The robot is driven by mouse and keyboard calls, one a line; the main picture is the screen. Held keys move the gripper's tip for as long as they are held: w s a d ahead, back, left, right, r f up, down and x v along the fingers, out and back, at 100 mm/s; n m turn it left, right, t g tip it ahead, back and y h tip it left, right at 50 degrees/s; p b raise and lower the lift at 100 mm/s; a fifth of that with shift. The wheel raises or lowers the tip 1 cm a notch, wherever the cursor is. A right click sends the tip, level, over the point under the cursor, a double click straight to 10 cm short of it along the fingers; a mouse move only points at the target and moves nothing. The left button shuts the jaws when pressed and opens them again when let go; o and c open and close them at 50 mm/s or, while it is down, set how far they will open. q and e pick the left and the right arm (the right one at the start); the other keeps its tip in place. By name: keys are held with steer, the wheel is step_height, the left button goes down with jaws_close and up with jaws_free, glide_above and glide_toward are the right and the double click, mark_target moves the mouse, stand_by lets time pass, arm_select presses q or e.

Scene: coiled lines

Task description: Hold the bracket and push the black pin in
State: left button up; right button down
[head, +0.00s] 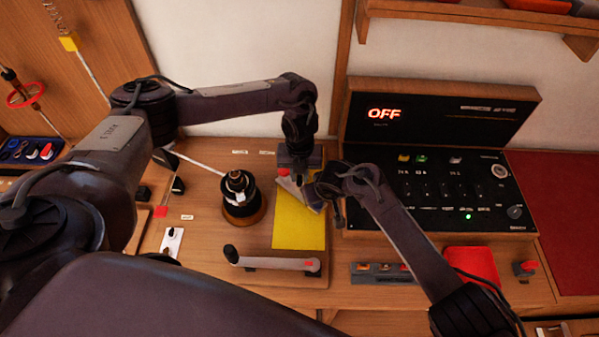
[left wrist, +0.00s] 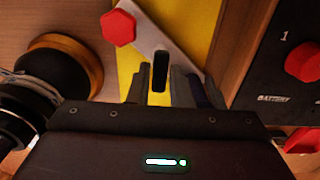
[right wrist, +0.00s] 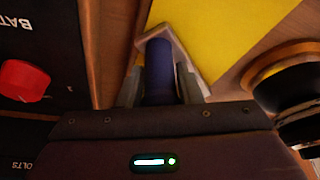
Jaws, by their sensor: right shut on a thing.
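The pale grey bracket (head: 290,186) lies at an angle over a yellow sheet, with a red hexagonal knob (left wrist: 118,28) beside it in the left wrist view. My right gripper (right wrist: 161,92) is shut on a dark blue cylindrical part (right wrist: 159,65) at the bracket's end; the bracket's bent edge (right wrist: 182,48) wraps round it. The black pin (left wrist: 160,68) stands at the bracket's plate (left wrist: 165,35), between the fingers of my left gripper (left wrist: 158,92). Those fingers are apart, on either side of the pin; contact is hard to judge. My left arm comes down from above in the head view.
The yellow sheet (head: 298,228) lies under the work. A black round part on a wooden base (head: 242,205) stands left. A lever bar (head: 275,262) lies in front. The control panel (head: 440,190), its display reading OFF, stands close on the right.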

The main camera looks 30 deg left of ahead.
arm_select(q)
steer(key=o, duration=0.7)
steer(key=shift+r, duration=2.55)
step_height(320, 180, up, 12)
arm_select(e)
steer(key=c, duration=0.9)
jaws_free()
steer(key=shift+c, duration=0.2)
arm_select(q)
steer(key=shift+w, duration=0.1)
arm_select(e)
steer(key=shift+r, duration=0.1)
